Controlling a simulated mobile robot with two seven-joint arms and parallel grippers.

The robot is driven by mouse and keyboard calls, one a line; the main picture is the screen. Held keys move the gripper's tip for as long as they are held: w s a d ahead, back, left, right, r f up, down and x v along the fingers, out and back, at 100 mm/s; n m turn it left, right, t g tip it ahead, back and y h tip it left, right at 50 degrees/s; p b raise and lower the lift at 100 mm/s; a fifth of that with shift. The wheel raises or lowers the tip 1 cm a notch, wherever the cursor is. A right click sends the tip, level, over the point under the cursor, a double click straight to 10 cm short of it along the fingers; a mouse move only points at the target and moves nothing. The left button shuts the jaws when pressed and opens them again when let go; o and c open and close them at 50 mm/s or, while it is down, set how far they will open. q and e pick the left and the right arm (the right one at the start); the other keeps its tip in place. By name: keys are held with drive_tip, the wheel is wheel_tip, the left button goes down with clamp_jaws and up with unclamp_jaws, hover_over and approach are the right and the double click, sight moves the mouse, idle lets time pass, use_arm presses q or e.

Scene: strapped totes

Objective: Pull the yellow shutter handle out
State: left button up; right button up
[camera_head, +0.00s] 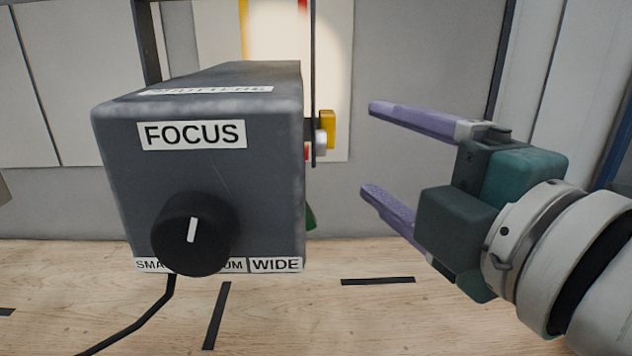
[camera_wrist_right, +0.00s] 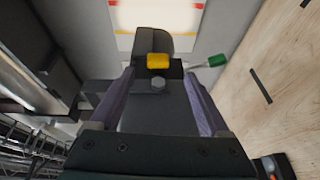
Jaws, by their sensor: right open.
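The yellow shutter handle (camera_head: 327,128) sticks out on the right side of a dark grey box lamp (camera_head: 250,165), near its far end. It also shows in the right wrist view (camera_wrist_right: 158,62), ahead of and between the two fingers. My right gripper (camera_head: 372,148) is open and empty, to the right of the handle and apart from it in the head view. Its purple fingers point left toward the lamp. In the wrist view the gripper (camera_wrist_right: 160,85) frames a grey knob below the handle. My left gripper is not in view.
A black focus knob (camera_head: 195,232) sits on the lamp's near face. A green handle (camera_wrist_right: 218,60) lies right of the yellow one in the wrist view. A lit panel (camera_head: 280,30) with coloured edges stands behind. The wooden floor (camera_head: 400,310) bears black tape marks.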

sight(333, 132)
drive_tip(key=shift+n, duration=0.6)
drive_tip(key=x, duration=0.3)
drive_tip(key=p+x, duration=0.1)
drive_tip(key=x, duration=0.5)
drive_tip(key=shift+a+r+p, duration=0.2)
drive_tip(key=shift+a+p, duration=0.1)
drive_tip(key=shift+a, duration=0.1)
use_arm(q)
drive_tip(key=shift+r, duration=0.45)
use_arm(e)
drive_tip(key=shift+w+a+y, duration=0.2)
drive_tip(key=shift+w+y, duration=0.1)
drive_tip(key=shift+w, duration=0.15)
drive_tip(key=shift+c, duration=0.3)
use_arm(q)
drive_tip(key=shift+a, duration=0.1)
use_arm(e)
clamp_jaws()
